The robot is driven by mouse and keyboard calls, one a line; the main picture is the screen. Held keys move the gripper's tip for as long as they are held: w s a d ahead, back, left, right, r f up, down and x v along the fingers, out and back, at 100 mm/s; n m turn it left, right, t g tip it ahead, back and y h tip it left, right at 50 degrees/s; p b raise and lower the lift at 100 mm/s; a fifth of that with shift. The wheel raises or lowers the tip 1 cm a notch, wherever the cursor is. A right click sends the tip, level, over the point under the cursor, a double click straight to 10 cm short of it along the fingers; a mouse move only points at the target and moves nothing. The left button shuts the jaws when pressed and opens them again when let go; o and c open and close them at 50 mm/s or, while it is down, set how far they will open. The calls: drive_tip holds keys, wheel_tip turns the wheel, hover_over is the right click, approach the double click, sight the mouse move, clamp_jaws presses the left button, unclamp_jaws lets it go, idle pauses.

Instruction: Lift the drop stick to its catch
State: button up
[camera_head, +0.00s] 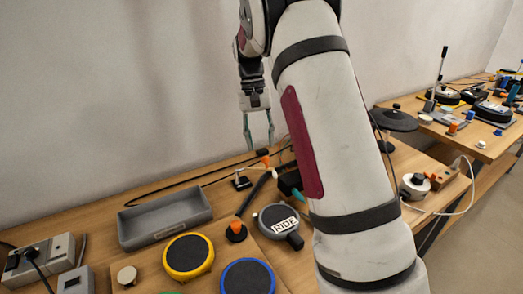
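My gripper (258,133) hangs pointing down near the wall, above the back of the near table. Its two thin fingers are apart and nothing shows between them. Below it is a small black stand (241,182) with a pale rod (256,168) and an orange piece. A dark stick (252,196) slants on the table from an orange-based post (236,232) up toward the right. I cannot tell for certain which of these is the drop stick. No catch can be made out. My arm hides part of the table to the right.
A grey open tray (165,219) stands left of the stick. Yellow-rimmed (188,254) and blue-rimmed (247,277) pads and a grey pad marked RIDE (278,219) lie in front. Grey boxes (36,262) are at far left. A second table (479,142) holds more pads and an upright rod.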

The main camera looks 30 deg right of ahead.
drive_tip(key=v, duration=0.7)
drive_tip(key=shift+r, duration=0.2)
drive_tip(key=shift+w+a, duration=0.1)
drive_tip(key=s+a+r+n+t, duration=0.15)
drive_tip(key=s+a+r, duration=0.25)
drive_tip(key=s, duration=0.5)
drive_tip(key=s+a+r+n+t, duration=0.1)
drive_tip(key=s+a+r+t, duration=0.2)
drive_tip(key=s+a+r, duration=0.35)
drive_tip(key=s+a+f+n+t, duration=0.1)
drive_tip(key=s+f, duration=0.3)
drive_tip(key=s, duration=0.5)
drive_tip(key=s+a+f+n+t, duration=0.1)
drive_tip(key=s+f, duration=0.3)
drive_tip(key=s, duration=0.5)
drive_tip(key=shift+a+f+n+t, duration=0.25)
drive_tip(key=shift+a+n+t, duration=0.15)
drive_tip(key=shift+a, duration=0.25)
